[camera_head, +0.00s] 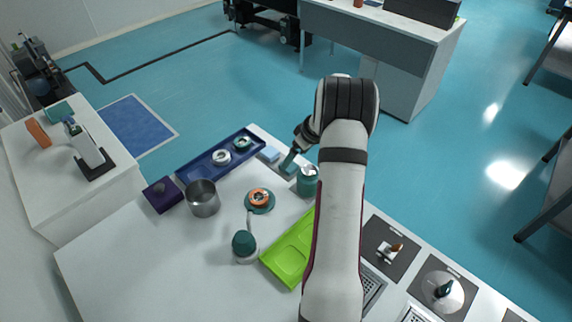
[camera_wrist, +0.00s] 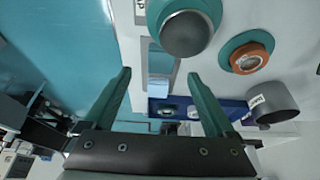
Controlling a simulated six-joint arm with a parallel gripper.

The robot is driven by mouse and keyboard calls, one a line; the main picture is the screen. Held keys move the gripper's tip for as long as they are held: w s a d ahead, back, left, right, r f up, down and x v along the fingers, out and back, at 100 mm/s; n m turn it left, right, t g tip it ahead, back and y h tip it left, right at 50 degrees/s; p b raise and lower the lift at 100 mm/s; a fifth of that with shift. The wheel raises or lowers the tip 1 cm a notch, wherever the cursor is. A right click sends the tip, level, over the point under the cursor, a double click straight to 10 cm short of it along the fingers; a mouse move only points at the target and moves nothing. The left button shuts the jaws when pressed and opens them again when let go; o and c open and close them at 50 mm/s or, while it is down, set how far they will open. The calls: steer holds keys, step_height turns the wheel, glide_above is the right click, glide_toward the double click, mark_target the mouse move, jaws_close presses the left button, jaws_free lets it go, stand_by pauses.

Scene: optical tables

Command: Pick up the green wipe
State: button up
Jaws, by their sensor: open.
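I cannot pick out a clearly green wipe in either view. A small pale blue flat piece (camera_head: 270,154) lies at the table's far edge beside the blue tray. In the wrist view a pale blue patch (camera_wrist: 158,62) shows between and beyond my fingertips; I cannot tell whether it is a wipe. My gripper (camera_head: 290,163) is over the far edge, left of a teal canister (camera_head: 308,182). In the wrist view my gripper (camera_wrist: 158,75) has its two teal fingers spread, with nothing held between them. My arm and gripper hide part of the table edge.
A blue tray (camera_head: 188,172) holds rolls. A metal cup (camera_head: 202,198), a purple box (camera_head: 162,194), an orange-and-teal roll (camera_head: 260,200) and a teal-topped bottle (camera_head: 244,246) stand nearby. A lime tray (camera_head: 287,262) lies beside my arm. The near left tabletop is clear.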

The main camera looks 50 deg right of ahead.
steer(key=x, duration=0.6)
steer(key=shift+w+a+r, duration=0.1)
steer(key=shift+w+r, duration=0.05)
steer(key=shift+w, duration=0.05)
jaws_close()
step_height(320, 180, up, 10)
